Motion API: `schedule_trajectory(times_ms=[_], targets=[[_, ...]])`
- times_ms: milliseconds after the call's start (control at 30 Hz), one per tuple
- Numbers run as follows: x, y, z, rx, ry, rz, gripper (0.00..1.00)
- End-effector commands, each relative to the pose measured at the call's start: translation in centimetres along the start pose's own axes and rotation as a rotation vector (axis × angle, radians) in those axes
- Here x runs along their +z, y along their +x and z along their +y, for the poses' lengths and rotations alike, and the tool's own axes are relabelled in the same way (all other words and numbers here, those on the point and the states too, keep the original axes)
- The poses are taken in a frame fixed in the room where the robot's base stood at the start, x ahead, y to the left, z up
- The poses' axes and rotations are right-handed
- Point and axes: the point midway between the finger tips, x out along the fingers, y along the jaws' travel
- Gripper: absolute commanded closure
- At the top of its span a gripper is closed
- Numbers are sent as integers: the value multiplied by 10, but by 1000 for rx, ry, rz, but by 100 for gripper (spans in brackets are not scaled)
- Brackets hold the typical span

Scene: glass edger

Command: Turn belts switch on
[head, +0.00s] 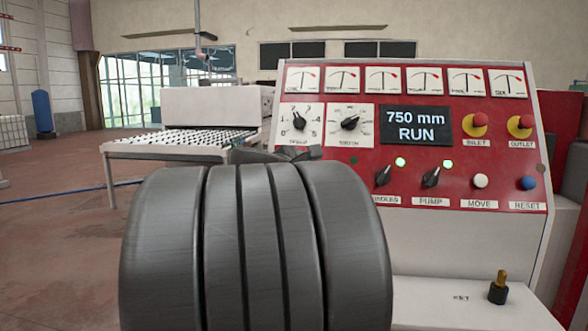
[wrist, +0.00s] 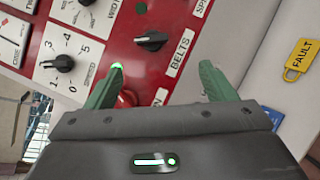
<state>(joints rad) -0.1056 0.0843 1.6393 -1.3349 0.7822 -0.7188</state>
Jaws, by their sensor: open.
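The belts switch (wrist: 150,41) is a black rotary knob on the red panel in the wrist view, above its white BELTS label (wrist: 178,54). Its handle lies roughly across that picture. A small lamp (wrist: 141,8) by it looks dark. My gripper (wrist: 161,68) is open, its two green fingers apart and nothing between them. The switch lies ahead of the gap, slightly toward the left finger; I see no contact. In the head view my arm hides the belts switch and most of my gripper.
Spindles (head: 383,175) and pump (head: 431,177) switches have lit green lamps. The display (head: 416,125) reads 750 mm RUN. A yellow FAULT padlock tag (wrist: 301,59) is at right. A key (head: 498,288) stands below the panel.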

Motion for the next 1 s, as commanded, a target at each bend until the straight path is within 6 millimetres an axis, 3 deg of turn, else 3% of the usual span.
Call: schedule_trajectory(times_ms=[167, 700, 1000], targets=[[4, 7, 11, 19, -23, -12, 23], [4, 109, 12, 16, -20, -10, 23], [4, 135, 12, 18, -19, -10, 23]])
